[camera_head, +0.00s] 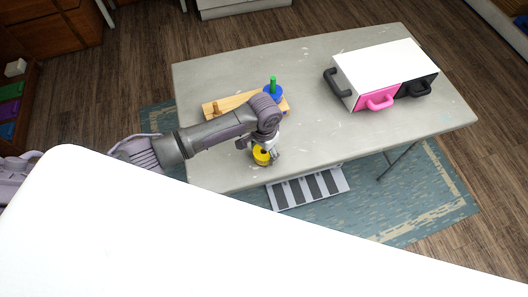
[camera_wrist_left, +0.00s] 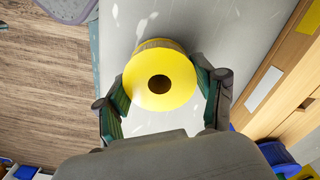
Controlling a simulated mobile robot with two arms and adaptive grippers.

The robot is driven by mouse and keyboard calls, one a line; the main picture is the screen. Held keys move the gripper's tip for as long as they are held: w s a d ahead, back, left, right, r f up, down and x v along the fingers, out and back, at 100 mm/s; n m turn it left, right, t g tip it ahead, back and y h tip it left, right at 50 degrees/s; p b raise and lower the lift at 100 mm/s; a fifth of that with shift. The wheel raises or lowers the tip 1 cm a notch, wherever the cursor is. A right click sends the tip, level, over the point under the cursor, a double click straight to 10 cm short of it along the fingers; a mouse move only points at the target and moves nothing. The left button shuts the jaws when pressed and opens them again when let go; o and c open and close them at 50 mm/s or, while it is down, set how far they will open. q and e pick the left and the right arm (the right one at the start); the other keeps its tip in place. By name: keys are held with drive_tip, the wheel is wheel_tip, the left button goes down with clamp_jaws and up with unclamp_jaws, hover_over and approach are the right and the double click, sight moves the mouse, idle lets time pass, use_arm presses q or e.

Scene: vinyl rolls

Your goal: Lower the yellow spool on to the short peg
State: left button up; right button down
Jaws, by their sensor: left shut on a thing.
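The yellow spool (camera_head: 261,158) is in my left gripper (camera_head: 264,152), near the front edge of the grey table. In the left wrist view my left gripper (camera_wrist_left: 163,88) has a finger on each side of the yellow spool (camera_wrist_left: 181,76), whose round end and dark centre hole face the camera. I cannot tell how high it is above the table. The wooden board (camera_head: 236,101) lies behind the gripper; its short peg (camera_head: 215,108) stands bare at the left end. The spool is apart from this peg. My right gripper is not in view.
A white-topped unit (camera_head: 385,68) with pink and black handled fronts is at the right of the table (camera_head: 320,140). The middle of the table is clear.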

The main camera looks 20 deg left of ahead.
use_arm(q)
wheel_tip(320, 180, up, 3)
drive_tip(key=shift+r, duration=0.1)
drive_tip(key=w+d+r+b, duration=0.3)
drive_tip(key=w+d+r, duration=0.3)
drive_tip(key=d, duration=0.3)
drive_tip(key=shift+w+r+b, duration=0.3)
drive_tip(key=shift+w+b, duration=0.1)
drive_tip(key=shift+w, duration=0.45)
drive_tip(key=o, duration=0.6)
clamp_jaws()
